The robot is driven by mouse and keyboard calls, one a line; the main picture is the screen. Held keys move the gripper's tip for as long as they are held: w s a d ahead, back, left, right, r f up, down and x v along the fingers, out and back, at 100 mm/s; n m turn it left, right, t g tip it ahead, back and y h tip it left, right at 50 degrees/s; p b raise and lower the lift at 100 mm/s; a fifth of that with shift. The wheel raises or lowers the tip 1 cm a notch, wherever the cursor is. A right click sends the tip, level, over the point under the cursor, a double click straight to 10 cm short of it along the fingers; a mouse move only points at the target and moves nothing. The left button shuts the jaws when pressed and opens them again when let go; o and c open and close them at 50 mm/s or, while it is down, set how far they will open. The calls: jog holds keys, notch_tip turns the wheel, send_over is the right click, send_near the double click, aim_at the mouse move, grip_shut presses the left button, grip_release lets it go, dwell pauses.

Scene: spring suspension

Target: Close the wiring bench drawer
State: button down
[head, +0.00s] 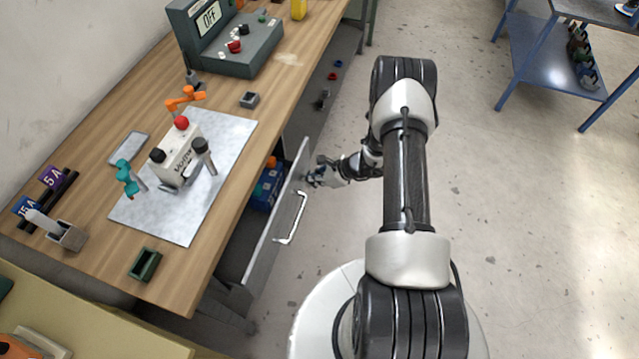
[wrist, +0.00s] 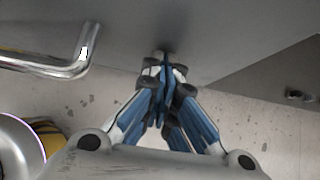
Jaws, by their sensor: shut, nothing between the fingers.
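The wiring bench drawer (head: 262,254) stands pulled out from under the wooden bench (head: 262,100). Its grey front carries a silver bar handle (head: 293,218). In the wrist view the drawer front (wrist: 205,30) fills the top and the handle (wrist: 75,62) is at the left. My gripper (head: 312,178) is shut and empty. It is at the far end of the drawer front, beyond the handle. Its fingertips (wrist: 162,62) are at or very close to the front panel; I cannot tell if they touch.
A blue box (head: 266,187) with an orange part is inside the drawer. On the bench are a grey mat (head: 225,165) with a white meter and a dark unit reading OFF (head: 228,42). Open floor (head: 530,220) lies to the right, with a blue cart (head: 548,58) beyond.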

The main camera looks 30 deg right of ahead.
aim_at(281, 175)
jog(key=w+a+b, duration=0.2)
jog(key=w+a, duration=0.3)
jog(key=shift+w+a, duration=0.45)
jog(key=shift+r, duration=0.1)
